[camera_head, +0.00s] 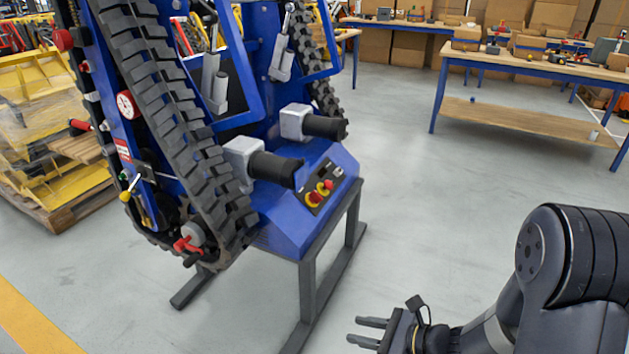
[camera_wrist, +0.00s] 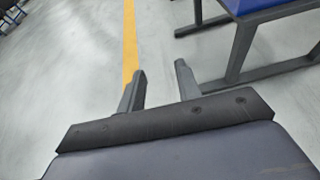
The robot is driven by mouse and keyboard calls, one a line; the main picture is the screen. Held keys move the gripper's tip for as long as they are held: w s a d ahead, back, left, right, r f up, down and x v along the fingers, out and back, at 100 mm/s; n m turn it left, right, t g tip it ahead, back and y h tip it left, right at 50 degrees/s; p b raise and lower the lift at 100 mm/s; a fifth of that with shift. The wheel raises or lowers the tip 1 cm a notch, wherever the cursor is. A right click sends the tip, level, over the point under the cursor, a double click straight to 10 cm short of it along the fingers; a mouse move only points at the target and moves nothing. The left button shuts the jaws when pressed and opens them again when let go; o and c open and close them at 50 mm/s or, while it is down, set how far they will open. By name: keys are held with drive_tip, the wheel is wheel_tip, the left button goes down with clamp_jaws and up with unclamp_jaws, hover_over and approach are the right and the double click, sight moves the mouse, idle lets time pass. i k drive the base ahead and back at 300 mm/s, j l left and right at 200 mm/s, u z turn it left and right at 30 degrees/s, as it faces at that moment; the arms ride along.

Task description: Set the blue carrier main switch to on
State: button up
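The blue tracked carrier (camera_head: 312,218) stands tilted up on a dark grey stand, with black rubber tracks. Its sloped blue end has a dark control panel (camera_head: 333,181) with two red-and-yellow knobs (camera_head: 319,192) and a smaller light-coloured control. A red handle (camera_head: 188,243) shows low by the left track. I cannot tell which control is the main switch or how it is set. My gripper (camera_head: 364,331) is open and empty, low and to the right of the stand, apart from the carrier. In the wrist view its fingers (camera_wrist: 160,72) are spread over bare floor.
The stand's grey legs (camera_head: 308,300) reach the floor left of my gripper; one also shows in the wrist view (camera_wrist: 238,50). A pallet with yellow parts (camera_head: 50,120) is at the left. Workbenches (camera_head: 530,68) stand at the back right. The middle floor is clear.

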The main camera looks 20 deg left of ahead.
sight(314, 197)
drive_tip(key=i+j, duration=0.3)
drive_tip(key=i, duration=0.2)
drive_tip(key=i+j, duration=0.3)
drive_tip(key=i, duration=0.25)
drive_tip(key=i+j+u, duration=0.1)
drive_tip(key=i+j, duration=0.2)
drive_tip(key=i, duration=0.2)
